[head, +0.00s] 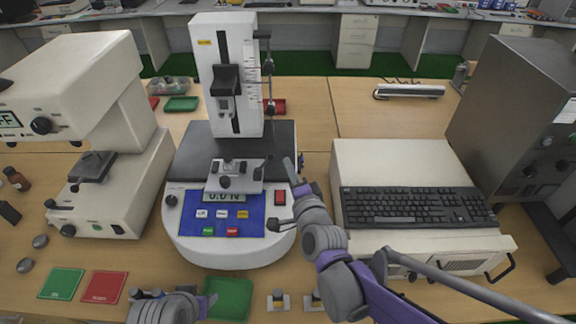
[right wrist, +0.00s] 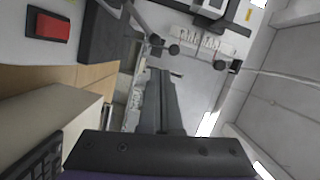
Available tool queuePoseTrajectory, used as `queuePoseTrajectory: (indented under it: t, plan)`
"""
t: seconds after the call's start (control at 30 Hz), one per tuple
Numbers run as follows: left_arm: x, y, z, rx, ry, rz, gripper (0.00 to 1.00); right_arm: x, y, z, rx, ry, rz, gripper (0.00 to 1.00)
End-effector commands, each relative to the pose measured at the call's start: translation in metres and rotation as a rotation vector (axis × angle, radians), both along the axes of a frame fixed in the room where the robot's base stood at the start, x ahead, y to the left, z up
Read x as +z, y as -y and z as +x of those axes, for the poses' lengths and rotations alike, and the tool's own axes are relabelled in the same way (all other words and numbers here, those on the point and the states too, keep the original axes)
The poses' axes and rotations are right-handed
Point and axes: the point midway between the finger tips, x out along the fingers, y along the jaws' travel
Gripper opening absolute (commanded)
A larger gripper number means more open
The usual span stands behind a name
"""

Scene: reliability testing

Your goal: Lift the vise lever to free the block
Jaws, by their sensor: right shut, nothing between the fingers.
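The vise (head: 240,170) is a small grey fixture with dark knobs, on the dark platform of the white testing machine (head: 215,245). I cannot make out a separate block in it. A dark upright rod with knobs (head: 268,70) stands on the machine's right side; a short black-tipped handle (head: 283,226) sticks out at the base's right. I cannot tell which is the vise lever. My right gripper (head: 289,165) is shut and empty, just right of the vise and apart from it. Its fingers (right wrist: 160,85) show in the right wrist view. My left gripper (head: 206,304) is low at the front edge, its jaws unclear.
A keyboard (head: 415,206) lies on a white case (head: 390,160) right of my right arm. A microscope-like white instrument (head: 130,185) stands left. A dark cabinet (head: 515,110) is far right. Green (head: 63,283) and red (head: 104,287) mats lie front left. A red switch (right wrist: 48,25) shows in the wrist view.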

Motion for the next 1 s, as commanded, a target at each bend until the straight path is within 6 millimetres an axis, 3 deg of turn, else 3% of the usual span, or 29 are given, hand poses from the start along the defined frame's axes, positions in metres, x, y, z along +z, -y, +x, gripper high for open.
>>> queuePoseTrajectory:
  t: [0.1, 0.4, 0.63, 1.0]
  plan:
    - [-0.003, 0.000, -0.001, 0.000, -0.002, 0.000, 0.50, -0.001, 0.008, -0.031, 0.001, -0.001, -0.001, 0.00]
    - [-0.006, 0.000, -0.002, 0.000, -0.004, 0.000, 0.50, 0.000, 0.020, -0.078, 0.001, 0.000, 0.000, 0.00]
    - [-0.006, 0.000, -0.002, 0.000, -0.004, 0.000, 0.50, 0.001, 0.023, -0.092, 0.000, 0.000, -0.001, 0.00]
    - [-0.006, 0.000, -0.002, 0.000, -0.004, 0.000, 0.50, 0.000, 0.024, -0.092, -0.001, 0.003, -0.006, 0.00]
